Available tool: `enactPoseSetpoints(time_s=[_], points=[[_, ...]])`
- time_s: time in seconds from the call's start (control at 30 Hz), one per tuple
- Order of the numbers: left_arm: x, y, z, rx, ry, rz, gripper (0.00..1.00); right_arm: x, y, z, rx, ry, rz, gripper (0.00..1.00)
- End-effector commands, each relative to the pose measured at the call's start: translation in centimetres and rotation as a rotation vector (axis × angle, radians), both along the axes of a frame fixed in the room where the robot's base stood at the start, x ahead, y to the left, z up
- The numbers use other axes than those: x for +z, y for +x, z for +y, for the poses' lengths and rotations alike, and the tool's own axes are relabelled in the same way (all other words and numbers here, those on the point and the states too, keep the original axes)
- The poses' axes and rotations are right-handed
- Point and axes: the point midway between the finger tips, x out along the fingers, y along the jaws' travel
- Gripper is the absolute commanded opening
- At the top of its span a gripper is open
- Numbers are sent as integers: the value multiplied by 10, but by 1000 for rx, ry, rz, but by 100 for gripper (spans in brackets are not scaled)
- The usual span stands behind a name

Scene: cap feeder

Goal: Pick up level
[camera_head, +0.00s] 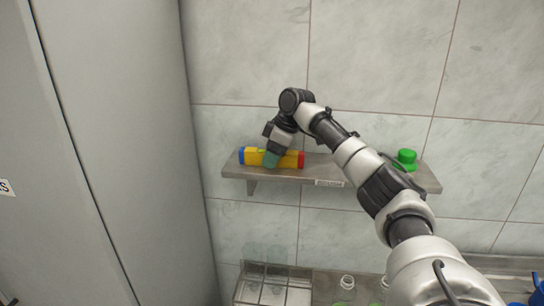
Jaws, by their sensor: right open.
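The level (254,156) is a yellow bar with a blue end at the left and a red end at the right. It lies on the left part of a grey wall shelf (233,171). My right arm reaches in from the lower right. Its gripper (271,159) is at the middle of the level, pointing down, and covers part of it. The gripper's jaws are open; whether they touch the level cannot be told. My left gripper is not in view.
A green cap-like object (406,157) sits at the right end of the shelf. Below are a clear container (263,285) at the lower left and white-topped bottles (347,282) on a lower surface. A tall grey cabinet (110,150) stands at the left.

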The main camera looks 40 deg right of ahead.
Motion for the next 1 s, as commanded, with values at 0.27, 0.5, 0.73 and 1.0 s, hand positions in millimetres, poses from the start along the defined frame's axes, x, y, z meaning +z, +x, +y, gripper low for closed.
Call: enactPoseSetpoints(time_s=[0.27, 0.5, 0.73, 1.0], points=[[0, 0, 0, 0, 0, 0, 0, 0, 0, 0, 0, 0, 0, 25], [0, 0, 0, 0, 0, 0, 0, 1, 0, 0, 1, 0, -1, 4], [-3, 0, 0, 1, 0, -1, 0, 4, 0, 0, 1, 0, -2, 4], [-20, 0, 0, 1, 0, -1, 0, 34, 1, 1, 1, 2, -8, 4]])
